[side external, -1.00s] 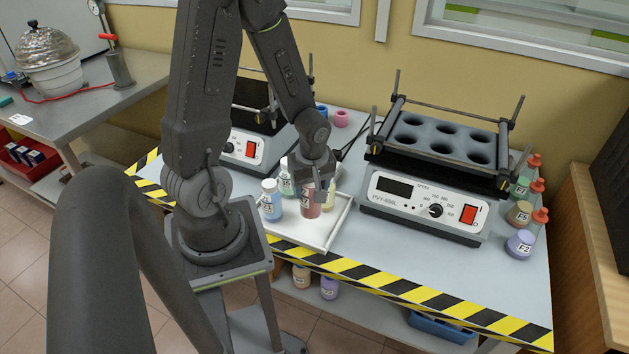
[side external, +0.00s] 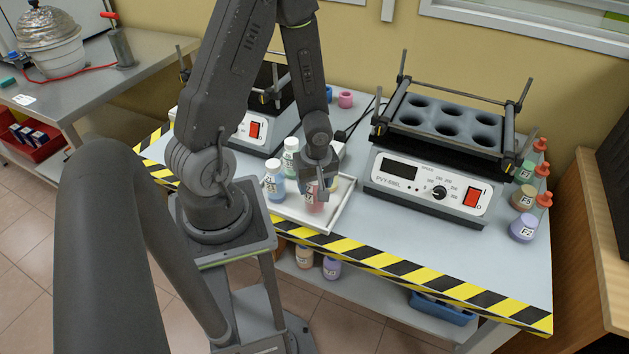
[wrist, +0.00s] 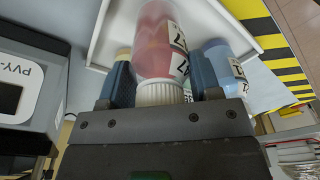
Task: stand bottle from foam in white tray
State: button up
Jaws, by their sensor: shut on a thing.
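My gripper (side external: 318,183) is shut on a red bottle (side external: 313,201) with a white label and holds it upright, low over the white tray (side external: 343,211). In the wrist view the red bottle (wrist: 160,45) is between the two blue finger pads, its white ribbed cap nearest the palm. I cannot tell whether its base touches the tray. A blue bottle (side external: 274,184) and a pale green bottle (side external: 290,158) stand in the tray to the left. A yellowish bottle is mostly hidden behind my gripper. The black foam (side external: 447,128) with several round holes is on the right-hand shaker; its visible holes look empty.
The right-hand shaker (side external: 425,192) with raised bars stands right of the tray. Another shaker (side external: 250,125) is behind my arm. Several red-capped flasks (side external: 523,227) line the right edge. Pink and blue rings (side external: 345,99) lie at the back. Striped tape marks the table's front edge.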

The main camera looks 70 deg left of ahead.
jog(key=shift+f, duration=0.6)
jog(key=o, duration=1.1)
jog(key=r, duration=0.4)
jog(key=d+r, duration=0.1)
jog(key=r, duration=0.8)
jog(key=shift+d+r, duration=0.35)
jog(key=shift+r, duration=0.05)
jog(key=s+d+r+m+t, duration=0.1)
jog(key=d+r+m+t, duration=0.1)
jog(key=d+r+m, duration=0.2)
jog(key=d+r+m+t+h, duration=0.1)
jog(key=d+r+m, duration=0.3)
jog(key=r+m, duration=0.3)
jog(key=s+d+r+m+t, duration=0.1)
jog(key=d+r+m+t, duration=0.1)
jog(key=d+r+m, duration=0.3)
jog(key=shift+s+d+r+m+t, duration=0.1)
jog(key=shift+s+r+m+t, duration=0.05)
jog(key=shift+m, duration=0.35)
jog(key=shift+s+r+m+t, duration=0.1)
jog(key=shift+s+m+t, duration=0.05)
jog(key=shift+m, duration=0.35)
